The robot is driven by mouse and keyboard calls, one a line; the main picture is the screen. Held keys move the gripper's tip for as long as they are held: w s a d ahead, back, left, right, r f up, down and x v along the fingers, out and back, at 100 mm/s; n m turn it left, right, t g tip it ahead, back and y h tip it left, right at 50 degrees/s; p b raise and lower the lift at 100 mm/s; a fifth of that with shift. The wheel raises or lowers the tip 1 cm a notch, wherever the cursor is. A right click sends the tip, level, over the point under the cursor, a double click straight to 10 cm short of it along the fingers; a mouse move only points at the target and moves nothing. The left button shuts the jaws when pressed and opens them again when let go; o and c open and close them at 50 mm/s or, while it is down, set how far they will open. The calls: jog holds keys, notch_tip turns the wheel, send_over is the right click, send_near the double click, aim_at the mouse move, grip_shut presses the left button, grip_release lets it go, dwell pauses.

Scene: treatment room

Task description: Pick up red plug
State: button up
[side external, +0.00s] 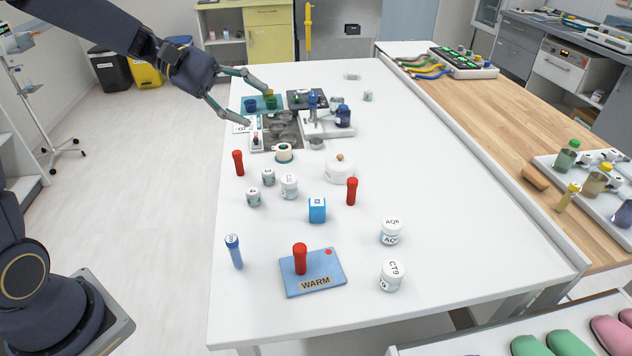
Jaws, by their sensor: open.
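Three red plugs stand upright on the white table: one near the left edge (238,162), one right of the middle (351,191), and one on the blue WARM pad (330,270), the front plug (300,258). My gripper (258,104) is open with nothing between its fingers. It is over the far left part of the table, beyond all three plugs and apart from them. In this view it overlaps the blue holder (252,110) and grey tray area, so its exact height is unclear.
Several white labelled jars (289,186), a white domed lid (339,170), a blue box (317,210) and a blue-capped tube (234,252) stand around the plugs. A grey tray (290,145) with small dishes lies farther back. The table's right side (460,210) is mostly clear.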

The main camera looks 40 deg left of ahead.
jog(key=w+a+f+n+t, duration=0.3)
jog(key=a+f+n, duration=0.15)
jog(key=a, duration=0.25)
jog(key=w+a+f+n+t, duration=0.2)
jog(key=a+f+n+t, duration=0.1)
jog(key=a+f, duration=0.3)
jog(key=w+a+f+n+t, duration=0.3)
jog(key=a+f+n, duration=0.1)
jog(key=a, duration=0.3)
jog(key=s+a+f+n+t+y, duration=0.3)
jog(key=s+a+f+n+y, duration=0.15)
jog(key=a+f, duration=0.45)
jog(key=n+y, duration=0.2)
jog(key=n, duration=0.2)
send_near(238, 161)
jog(key=shift+t+h, duration=0.25)
jog(key=shift+t, duration=0.05)
jog(key=w, duration=0.2)
jog(key=w+f, duration=0.1)
jog(key=w, duration=0.2)
jog(key=shift+w+d+f, duration=0.1)
jog(key=shift+f, duration=0.05)
jog(key=shift+x, duration=2.7)
jog(key=shift+d+f, duration=0.1)
jog(key=shift+f, duration=0.05)
jog(key=c, duration=0.8)
